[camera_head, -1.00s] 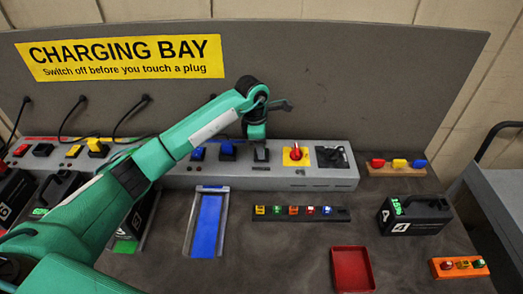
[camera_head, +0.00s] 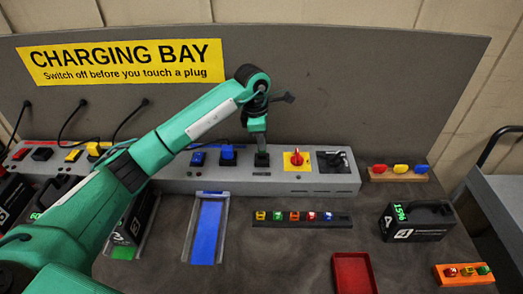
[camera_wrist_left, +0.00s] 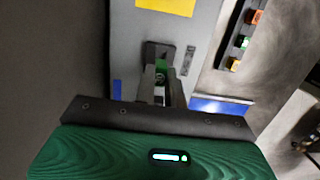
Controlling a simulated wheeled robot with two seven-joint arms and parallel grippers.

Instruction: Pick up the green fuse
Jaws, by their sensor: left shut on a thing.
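My left gripper (camera_head: 262,150) points down at a black holder (camera_head: 262,160) on the grey charging unit. In the left wrist view its two fingers (camera_wrist_left: 162,88) are shut on a small green fuse (camera_wrist_left: 162,66), which sits at the black holder (camera_wrist_left: 158,50). In the head view the gripper hides this fuse. Whether it is still seated in the holder I cannot tell. Another green fuse (camera_head: 278,216) stands in a black rack of several coloured fuses. My right gripper is not in view.
A red rotary switch on a yellow plate (camera_head: 297,159) sits just right of the gripper. A blue-floored bay (camera_head: 208,232), a red tray (camera_head: 353,272), a black battery (camera_head: 416,222) and an orange fuse block (camera_head: 464,281) lie in front. The grey panel (camera_head: 380,90) rises behind.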

